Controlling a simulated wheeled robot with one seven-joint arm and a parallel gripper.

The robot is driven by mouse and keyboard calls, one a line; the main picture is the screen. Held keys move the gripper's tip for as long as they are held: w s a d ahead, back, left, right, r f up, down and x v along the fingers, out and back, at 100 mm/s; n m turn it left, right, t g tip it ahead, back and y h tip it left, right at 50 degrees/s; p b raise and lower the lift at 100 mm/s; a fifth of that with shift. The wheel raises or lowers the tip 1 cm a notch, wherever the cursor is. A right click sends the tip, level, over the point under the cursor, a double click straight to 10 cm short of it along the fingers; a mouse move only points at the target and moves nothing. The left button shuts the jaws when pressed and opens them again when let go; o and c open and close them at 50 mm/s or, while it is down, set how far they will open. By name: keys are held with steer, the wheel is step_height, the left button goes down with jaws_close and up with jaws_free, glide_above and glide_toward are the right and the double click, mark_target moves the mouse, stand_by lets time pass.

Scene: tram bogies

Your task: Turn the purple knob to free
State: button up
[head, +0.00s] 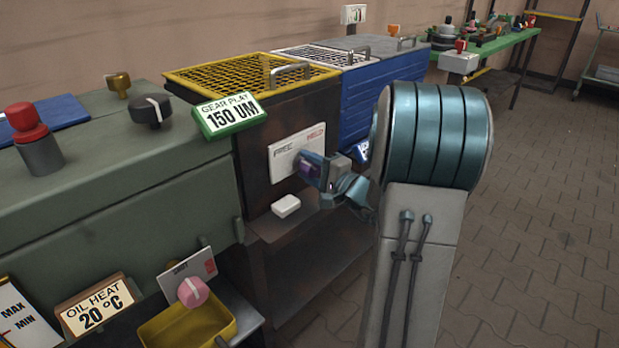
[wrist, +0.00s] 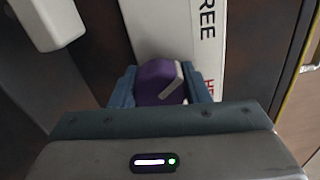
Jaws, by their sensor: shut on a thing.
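The purple knob (head: 308,169) sits on a white label plate (head: 297,148) on the dark rusty cabinet. The plate reads FREE at its left end and HELD at its right end. My gripper (head: 318,173) is shut on the knob, partly hiding it in the head view. In the wrist view the knob (wrist: 153,84) lies between the two blue fingers (wrist: 160,88). A white pointer line on it slants toward the picture's upper right. FREE reads clearly on the plate there; the other word is mostly hidden behind a finger.
A white block (head: 286,206) juts out below the plate. A green sign (head: 230,115) reading GEAR PLAY 150 UM stands above left. A black knob (head: 151,110) and a pink knob (head: 193,292) are further left. Open paved floor (head: 560,200) lies to the right.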

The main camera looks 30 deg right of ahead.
steer(key=shift+d, duration=0.1)
stand_by(0.3)
steer(key=o, duration=1)
steer(key=p+v, duration=0.2)
steer(key=v, duration=1.2)
steer(key=shift+w, duration=0.1)
